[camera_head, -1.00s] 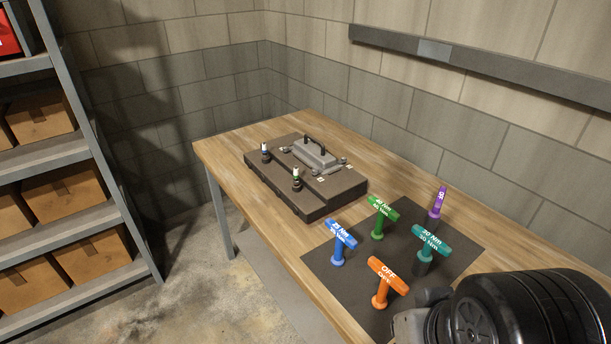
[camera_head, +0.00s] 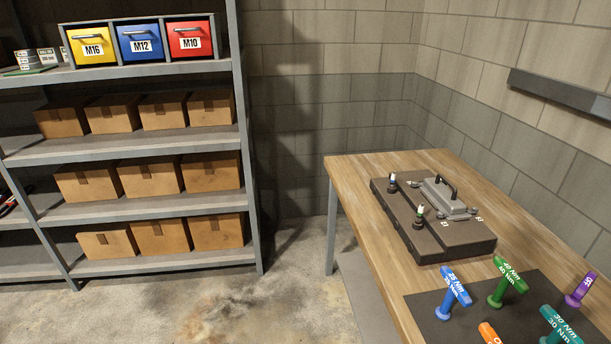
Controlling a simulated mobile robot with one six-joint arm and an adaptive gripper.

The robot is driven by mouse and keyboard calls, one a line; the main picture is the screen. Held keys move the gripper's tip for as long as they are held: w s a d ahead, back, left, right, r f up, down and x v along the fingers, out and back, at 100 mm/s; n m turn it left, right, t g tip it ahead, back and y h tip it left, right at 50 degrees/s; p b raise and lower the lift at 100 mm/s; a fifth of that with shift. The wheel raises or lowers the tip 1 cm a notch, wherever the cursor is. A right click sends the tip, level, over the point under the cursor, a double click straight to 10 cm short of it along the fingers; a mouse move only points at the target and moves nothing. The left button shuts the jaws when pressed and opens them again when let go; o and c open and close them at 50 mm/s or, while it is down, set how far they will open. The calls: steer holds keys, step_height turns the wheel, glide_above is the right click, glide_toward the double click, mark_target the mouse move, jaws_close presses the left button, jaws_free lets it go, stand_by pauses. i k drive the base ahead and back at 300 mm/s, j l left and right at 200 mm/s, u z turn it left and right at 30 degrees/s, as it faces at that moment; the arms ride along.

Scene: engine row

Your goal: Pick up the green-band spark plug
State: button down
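The green-band spark plug (camera_head: 419,217) stands upright on the near left part of a dark block (camera_head: 452,244) on the wooden workbench. It has a white top, and its green band is small in the view. A second, similar plug (camera_head: 392,181) stands further back on the same block, and its band looks blue. My gripper is not in view.
A grey cover (camera_head: 444,200) with a black handle sits on the block. Several coloured T-handles, including a blue one (camera_head: 453,288) and a green one (camera_head: 506,283), stand on a dark mat (camera_head: 425,305) in front. A grey shelf (camera_head: 170,206) with boxes stands left, across open floor.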

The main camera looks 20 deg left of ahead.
mark_target(419, 216)
steer(key=u, duration=4.95)
steer(key=l+z, duration=0.1)
steer(key=z, duration=4.85)
steer(key=i+j+z, duration=0.4)
steer(key=i+j, duration=1)
